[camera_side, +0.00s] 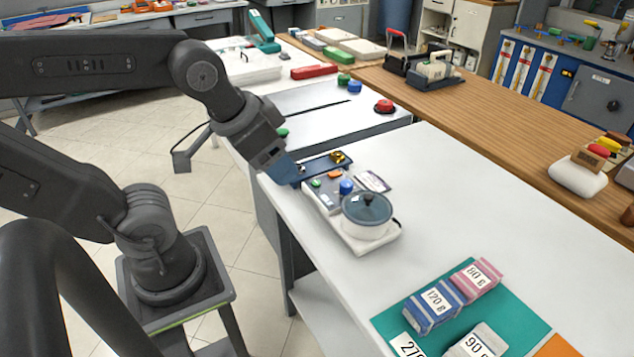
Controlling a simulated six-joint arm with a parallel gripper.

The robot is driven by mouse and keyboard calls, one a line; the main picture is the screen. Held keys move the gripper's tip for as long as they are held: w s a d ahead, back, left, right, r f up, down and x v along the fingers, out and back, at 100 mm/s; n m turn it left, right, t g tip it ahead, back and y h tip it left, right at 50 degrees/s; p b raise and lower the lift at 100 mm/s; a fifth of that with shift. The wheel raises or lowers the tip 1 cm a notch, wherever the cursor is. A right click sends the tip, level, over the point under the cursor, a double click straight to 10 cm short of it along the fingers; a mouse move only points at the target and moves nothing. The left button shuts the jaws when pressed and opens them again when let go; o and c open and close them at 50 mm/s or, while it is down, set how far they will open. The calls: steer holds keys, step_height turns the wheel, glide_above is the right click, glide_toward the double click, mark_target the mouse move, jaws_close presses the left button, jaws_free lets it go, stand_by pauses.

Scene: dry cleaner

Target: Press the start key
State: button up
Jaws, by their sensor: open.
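A small white and grey appliance (325,203) sits on the white worktop, with a green key (317,183), an orange key (334,174) and a blue knob (346,187) on its panel. A lidded pot (367,217) stands at its front end. I cannot read any label that says which key is the start key. My gripper (298,176) is open, at the back left edge of this panel, close to the green key. I cannot tell whether it touches the appliance. A dark blue bar with a brass-coloured part (338,157) lies just behind the panel.
A grey machine top (335,112) behind has a red button (384,106) and green buttons. Labelled blocks (432,305) lie on a green mat (518,315) at the front. A wooden counter (480,135) runs along the right. The worktop right of the pot is clear.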

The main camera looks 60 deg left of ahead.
jaws_close()
stand_by(0.4)
stand_by(1.1)
